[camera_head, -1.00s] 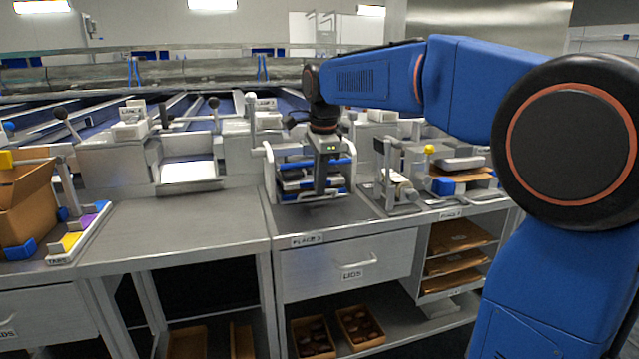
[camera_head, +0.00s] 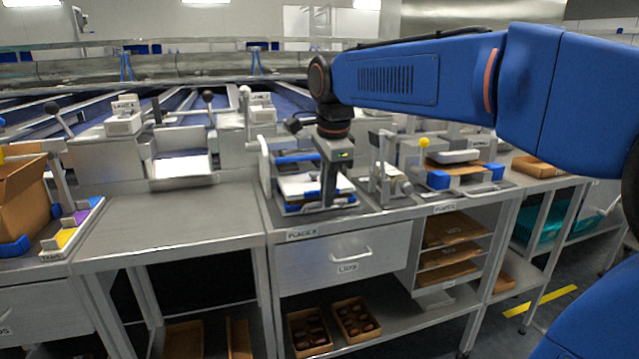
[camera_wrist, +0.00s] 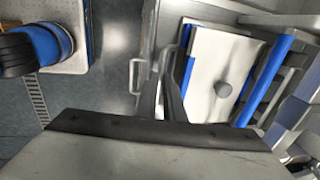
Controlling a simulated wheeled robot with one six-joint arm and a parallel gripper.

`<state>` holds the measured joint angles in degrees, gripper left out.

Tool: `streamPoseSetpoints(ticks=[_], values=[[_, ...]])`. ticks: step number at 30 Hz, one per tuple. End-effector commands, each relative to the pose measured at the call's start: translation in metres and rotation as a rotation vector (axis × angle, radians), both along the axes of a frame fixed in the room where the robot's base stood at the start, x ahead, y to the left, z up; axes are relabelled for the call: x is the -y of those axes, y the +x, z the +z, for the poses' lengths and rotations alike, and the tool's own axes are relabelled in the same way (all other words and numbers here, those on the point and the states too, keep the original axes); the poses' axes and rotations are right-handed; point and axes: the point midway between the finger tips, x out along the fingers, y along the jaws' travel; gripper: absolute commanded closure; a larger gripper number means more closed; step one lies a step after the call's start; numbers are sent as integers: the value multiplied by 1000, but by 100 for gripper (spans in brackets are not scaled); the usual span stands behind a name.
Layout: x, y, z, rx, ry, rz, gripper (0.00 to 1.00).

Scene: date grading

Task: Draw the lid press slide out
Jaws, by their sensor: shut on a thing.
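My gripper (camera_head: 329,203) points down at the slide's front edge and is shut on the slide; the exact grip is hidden. The gripper (camera_wrist: 168,85) also shows in the wrist view.
A lever device (camera_head: 385,180) stands close to the right of the press, and a yellow-knobbed device (camera_head: 455,172) beyond it. The bench top to the left (camera_head: 170,225) is clear.

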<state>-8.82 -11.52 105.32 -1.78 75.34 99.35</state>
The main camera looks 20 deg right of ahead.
Motion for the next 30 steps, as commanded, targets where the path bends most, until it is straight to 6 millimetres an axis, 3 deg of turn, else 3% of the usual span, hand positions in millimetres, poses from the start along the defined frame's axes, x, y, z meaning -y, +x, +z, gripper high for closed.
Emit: streamPoseSetpoints(ticks=[6, 12, 26, 27, 30], values=[[0, -39, 1, 2, 1, 2, 100], [0, -56, 1, 1, 1, 1, 100], [0, -63, 0, -5, 1, 0, 100], [0, -62, 0, -4, 1, 0, 84], [0, -62, 0, -3, 0, 0, 84]])
